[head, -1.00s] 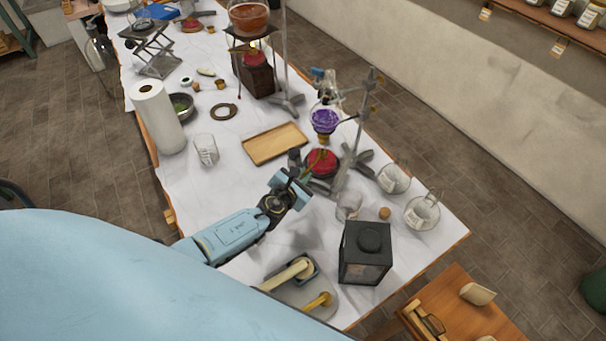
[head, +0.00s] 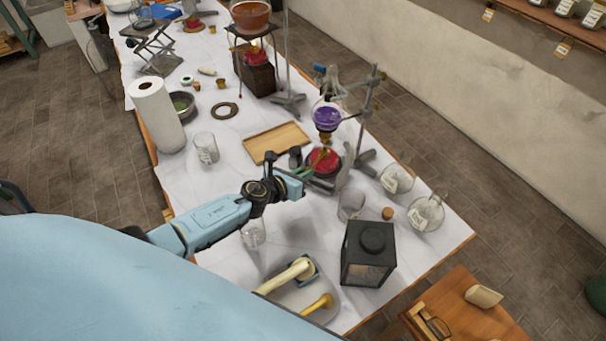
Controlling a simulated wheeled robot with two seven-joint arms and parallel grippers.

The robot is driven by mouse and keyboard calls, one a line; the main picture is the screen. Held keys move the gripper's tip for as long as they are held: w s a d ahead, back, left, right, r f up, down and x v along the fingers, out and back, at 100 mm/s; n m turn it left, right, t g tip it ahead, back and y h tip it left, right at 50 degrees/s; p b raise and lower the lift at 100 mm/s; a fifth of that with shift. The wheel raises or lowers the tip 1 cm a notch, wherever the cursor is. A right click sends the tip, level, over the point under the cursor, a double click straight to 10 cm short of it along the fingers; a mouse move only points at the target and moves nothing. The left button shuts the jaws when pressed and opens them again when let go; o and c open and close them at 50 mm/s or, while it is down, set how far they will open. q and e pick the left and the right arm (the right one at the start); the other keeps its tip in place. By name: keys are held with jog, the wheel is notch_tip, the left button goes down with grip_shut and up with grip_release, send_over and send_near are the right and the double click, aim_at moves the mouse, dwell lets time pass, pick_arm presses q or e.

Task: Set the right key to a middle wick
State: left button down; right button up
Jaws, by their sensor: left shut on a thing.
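A red burner (head: 322,162) stands under a round flask of purple liquid (head: 327,117) on a metal stand. A thin brass-coloured piece shows at its left side. My left gripper (head: 302,178) is at the burner's near left side, pointing right. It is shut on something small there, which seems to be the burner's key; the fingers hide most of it. I cannot make out the wick or any flame. My right gripper is not in view.
A wooden tray (head: 276,142) lies just behind my left gripper. A clear beaker (head: 350,206), a cork (head: 387,213) and a black lantern (head: 368,254) stand to its right and front. A glass (head: 253,233) stands near my left forearm.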

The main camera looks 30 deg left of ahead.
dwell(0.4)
pick_arm(q)
jog(key=c, duration=1.5)
grip_release()
jog(key=shift+s, duration=0.1)
jog(key=shift+p+v, duration=1.35)
jog(key=shift+v, duration=5.3)
jog(key=shift+a, duration=0.1)
